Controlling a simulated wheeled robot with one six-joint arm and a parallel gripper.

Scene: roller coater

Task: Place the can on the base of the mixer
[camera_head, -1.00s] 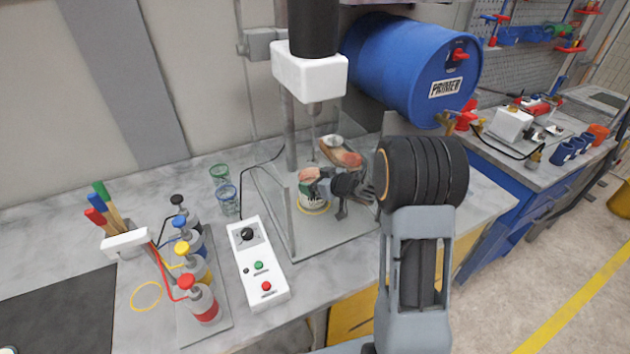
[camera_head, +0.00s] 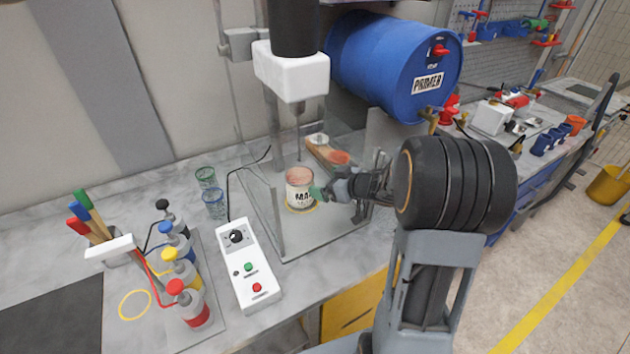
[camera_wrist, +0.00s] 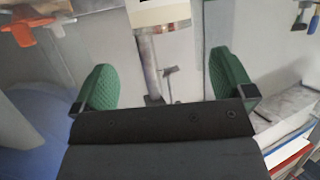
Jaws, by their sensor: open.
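The can (camera_head: 300,190), cream with dark lettering on its label, stands upright on the mixer base (camera_head: 325,240), within the yellow ring marked there. The mixer head (camera_head: 292,75) is above it, with its thin stirrer shaft hanging behind the can. My gripper (camera_head: 322,194) is just right of the can with its green fingers open. In the wrist view, the two green fingers (camera_wrist: 165,80) are spread with nothing between them. A pale, gold-banded shape at the top there seems to be the can (camera_wrist: 160,12), beyond the fingertips. Whether a finger still touches it is unclear.
Clear panels (camera_head: 262,210) stand around the mixer base. A brown and red object (camera_head: 327,152) lies behind the can. A blue primer drum (camera_head: 395,65) lies behind, at right.

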